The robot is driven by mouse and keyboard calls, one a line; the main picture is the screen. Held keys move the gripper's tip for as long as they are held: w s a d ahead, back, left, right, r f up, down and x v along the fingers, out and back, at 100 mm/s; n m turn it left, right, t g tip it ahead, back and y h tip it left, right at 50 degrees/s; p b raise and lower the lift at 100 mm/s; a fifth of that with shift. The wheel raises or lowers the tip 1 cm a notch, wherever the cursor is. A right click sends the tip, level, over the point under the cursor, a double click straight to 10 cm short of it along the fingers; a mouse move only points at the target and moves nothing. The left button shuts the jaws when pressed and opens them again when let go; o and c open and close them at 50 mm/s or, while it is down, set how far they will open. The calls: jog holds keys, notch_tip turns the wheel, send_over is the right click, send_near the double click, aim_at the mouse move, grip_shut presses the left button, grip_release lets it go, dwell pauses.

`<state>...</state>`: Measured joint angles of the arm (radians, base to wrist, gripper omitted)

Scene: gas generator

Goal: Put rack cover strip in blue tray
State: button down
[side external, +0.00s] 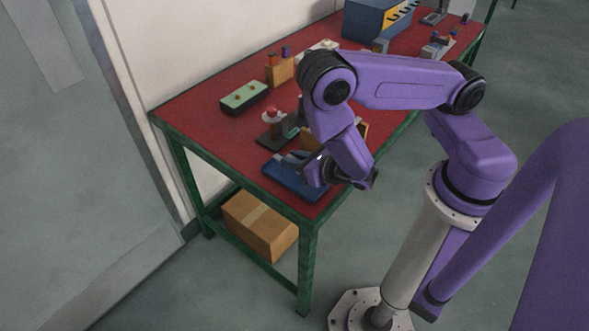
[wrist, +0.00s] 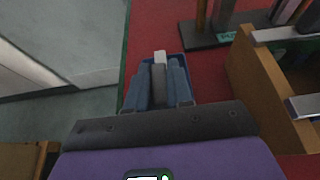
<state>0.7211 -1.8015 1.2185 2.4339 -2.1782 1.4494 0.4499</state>
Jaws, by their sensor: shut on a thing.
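The blue tray (side external: 285,180) lies at the near corner of the red table. My gripper (side external: 311,168) is low over the tray's right part in the side view. In the wrist view my gripper (wrist: 158,88) is shut on a narrow grey strip with a pale end, which I take as the rack cover strip (wrist: 159,60). The strip points away from the wrist, between the fingers. The blue tray (wrist: 181,58) shows behind and around the fingers. Whether the strip touches the tray floor cannot be told.
A wooden rack (wrist: 262,80) stands right of the tray in the wrist view. A dark stand with a red top (side external: 272,122) and a green-topped box (side external: 244,97) stand farther back. A blue box (side external: 376,18) is at the far end. The table edge is close to the tray.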

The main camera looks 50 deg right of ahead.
jog(key=shift+f, duration=1.7)
jog(key=shift+f, duration=0.15)
jog(key=c, duration=1)
grip_release()
